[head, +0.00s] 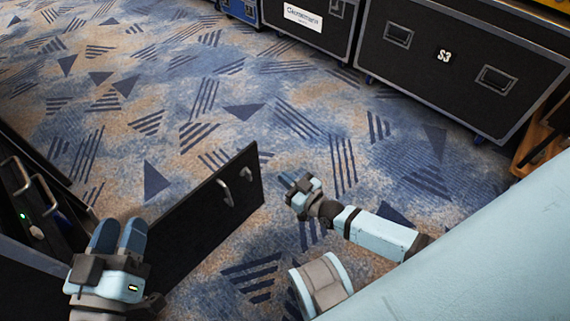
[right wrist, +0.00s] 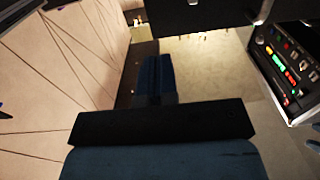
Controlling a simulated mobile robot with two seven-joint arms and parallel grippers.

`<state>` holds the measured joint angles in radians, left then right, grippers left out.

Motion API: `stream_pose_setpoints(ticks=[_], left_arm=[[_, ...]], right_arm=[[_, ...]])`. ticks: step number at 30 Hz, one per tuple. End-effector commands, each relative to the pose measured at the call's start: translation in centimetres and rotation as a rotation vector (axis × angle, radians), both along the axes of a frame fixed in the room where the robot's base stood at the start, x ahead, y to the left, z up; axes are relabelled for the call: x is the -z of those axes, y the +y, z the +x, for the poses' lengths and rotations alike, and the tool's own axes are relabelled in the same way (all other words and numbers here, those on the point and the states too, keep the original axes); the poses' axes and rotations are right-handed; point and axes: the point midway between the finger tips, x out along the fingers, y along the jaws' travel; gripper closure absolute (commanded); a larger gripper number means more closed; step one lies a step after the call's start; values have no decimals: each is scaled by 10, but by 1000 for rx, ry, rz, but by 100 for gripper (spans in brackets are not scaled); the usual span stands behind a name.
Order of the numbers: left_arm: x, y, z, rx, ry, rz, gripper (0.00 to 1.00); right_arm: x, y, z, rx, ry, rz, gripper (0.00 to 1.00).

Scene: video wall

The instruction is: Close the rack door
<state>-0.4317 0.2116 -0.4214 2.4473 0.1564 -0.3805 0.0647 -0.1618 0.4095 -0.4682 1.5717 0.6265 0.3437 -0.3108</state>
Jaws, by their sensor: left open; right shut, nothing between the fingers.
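The rack (head: 30,262) stands at the lower left, partly cut off, with metal handles and a small green light. Its black rack door (head: 190,232) stands open, swung out over the carpet, with two silver handles near its far edge. My left gripper (head: 119,236) is open and empty, in front of the rack and left of the door. My right gripper (head: 289,180) is shut and empty, to the right of the door's far edge, with a gap seen between them. In the right wrist view, its blue finger (right wrist: 165,163) fills the bottom; the door is not clearly identifiable there.
Black flight cases (head: 455,65) line the back right. Patterned carpet is clear between them and the door. In the right wrist view, a panel with coloured lights (right wrist: 285,68) is at the right and a pale panelled surface (right wrist: 60,75) at the left.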

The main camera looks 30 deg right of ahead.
Motion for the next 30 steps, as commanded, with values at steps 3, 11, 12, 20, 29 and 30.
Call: stream_pose_setpoints(ticks=[3, 11, 12, 20, 29, 30], left_arm=[[18, -1, 0, 12, 35, 21, 57], [45, -2, 0, 41, 98, 70, 57], [47, -2, 1, 43, 98, 77, 57], [44, 1, 6, 39, 49, 110, 57], [43, 1, 7, 38, 43, 114, 57], [43, 1, 7, 38, 43, 114, 57]], right_arm=[[3, 10, 27, 0, -4, 3, 100], [4, 27, 75, 0, -2, 1, 100], [3, 29, 80, 0, -2, 2, 100], [1, 36, 100, 0, 0, 0, 100], [0, 36, 100, -1, 1, 0, 100], [0, 36, 100, 0, 1, 0, 100]])
